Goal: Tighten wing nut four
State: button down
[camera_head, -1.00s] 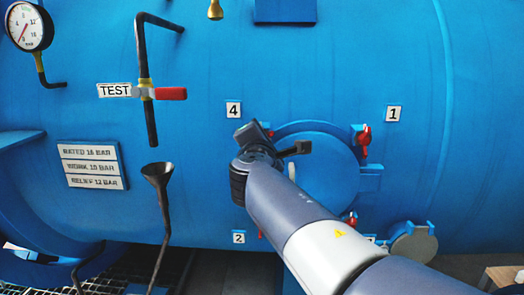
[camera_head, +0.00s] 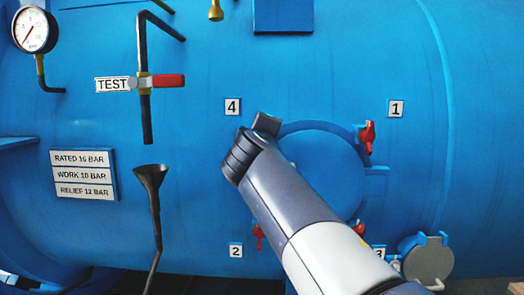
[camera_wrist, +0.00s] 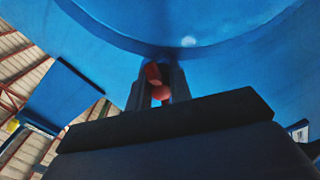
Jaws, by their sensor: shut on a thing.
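The round blue hatch cover (camera_head: 330,165) is on the side of the blue vessel, with number plates around it. Plate 4 (camera_head: 233,106) is at its upper left. Wing nut four is hidden behind my wrist in the head view. In the wrist view a red wing nut (camera_wrist: 160,92) shows between the two dark fingers of my gripper (camera_wrist: 157,84), which is shut on it. How tight the nut is I cannot tell.
Red wing nuts show by plate 1 (camera_head: 396,108) and plate 2 (camera_head: 236,251). Plate 3 (camera_head: 379,252) is partly covered by my arm. A red-handled test valve (camera_head: 168,81), a black funnel (camera_head: 150,178) and a gauge (camera_head: 34,29) are at the left.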

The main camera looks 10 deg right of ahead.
jog(key=m+b, duration=0.3)
jog(key=shift+f+m, duration=0.3)
jog(key=shift+f, duration=0.1)
jog(key=m+b, duration=0.2)
jog(key=m, duration=0.1)
jog(key=shift+a+m+b, duration=0.1)
jog(key=shift+m+b, duration=0.25)
jog(key=shift+m, duration=0.05)
jog(key=m+b, duration=0.3)
jog(key=m, duration=0.3)
jog(key=shift+w+a, duration=0.1)
jog(key=shift+a, duration=0.05)
jog(key=shift+r, duration=0.1)
jog(key=c, duration=1.3)
grip_release()
jog(key=v, duration=1)
jog(key=shift+s+a, duration=0.1)
jog(key=shift+s, duration=0.3)
